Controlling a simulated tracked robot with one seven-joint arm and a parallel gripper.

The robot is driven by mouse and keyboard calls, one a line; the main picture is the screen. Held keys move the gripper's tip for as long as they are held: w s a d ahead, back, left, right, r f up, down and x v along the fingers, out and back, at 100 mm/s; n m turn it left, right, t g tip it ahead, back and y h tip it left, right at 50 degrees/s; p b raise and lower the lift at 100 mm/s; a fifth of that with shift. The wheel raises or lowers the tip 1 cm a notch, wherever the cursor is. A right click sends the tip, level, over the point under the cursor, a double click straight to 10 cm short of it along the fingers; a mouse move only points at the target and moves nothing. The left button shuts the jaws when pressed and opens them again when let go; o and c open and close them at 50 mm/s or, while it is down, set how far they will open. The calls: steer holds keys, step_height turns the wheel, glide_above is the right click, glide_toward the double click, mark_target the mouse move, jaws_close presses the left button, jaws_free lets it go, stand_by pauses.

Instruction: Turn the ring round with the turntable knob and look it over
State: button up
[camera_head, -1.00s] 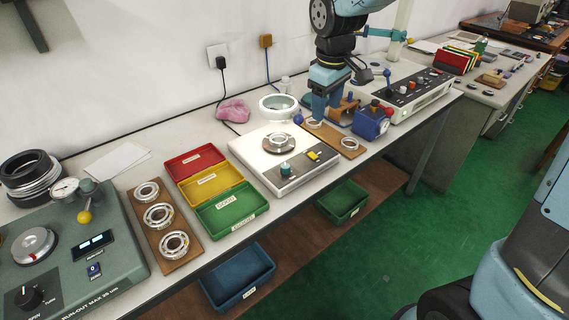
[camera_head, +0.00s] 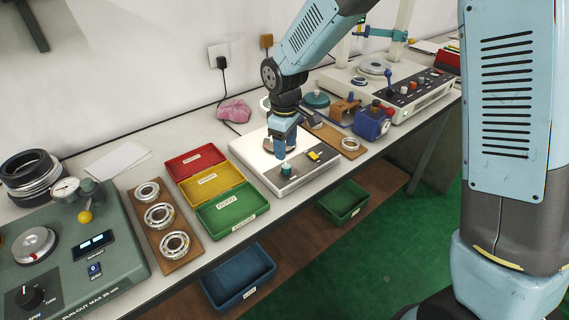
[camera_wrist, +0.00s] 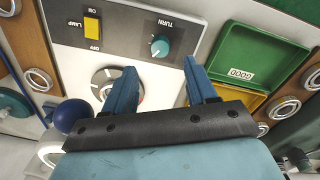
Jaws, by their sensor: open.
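The inspection box with the turntable is a white box with a grey control strip (camera_head: 300,179). Its teal TURN knob (camera_head: 286,169) stands at the front; it shows in the wrist view (camera_wrist: 160,46) just beyond my fingertips. My gripper (camera_head: 285,155) is over the box, pointing down, fingers apart with nothing seen between them. In the wrist view my gripper (camera_wrist: 160,68) has the knob ahead of the gap. A metal ring (camera_wrist: 101,79) on the turntable shows partly behind the left finger; in the head view my gripper hides it.
A yellow lamp switch (camera_head: 314,156) sits right of the knob. Red, yellow and green trays (camera_head: 232,208) stand left of the box, then a wooden board (camera_head: 184,254) with several rings. A blue device (camera_head: 371,122) and a wooden board with a ring (camera_head: 350,144) are to the right.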

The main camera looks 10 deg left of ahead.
mark_target(286, 166)
step_height(286, 166, down, 8)
steer(key=shift+w+r, duration=0.1)
steer(key=shift+r, duration=0.15)
steer(key=shift+c, duration=0.3)
steer(key=c, duration=1)
steer(key=shift+w+m, duration=0.15)
steer(key=shift+m, duration=2.65)
steer(key=o, duration=1.1)
steer(key=shift+c, duration=0.2)
step_height(286, 166, up, 14)
steer(key=shift+s+a+f, duration=0.15)
steer(key=shift+s, duration=0.1)
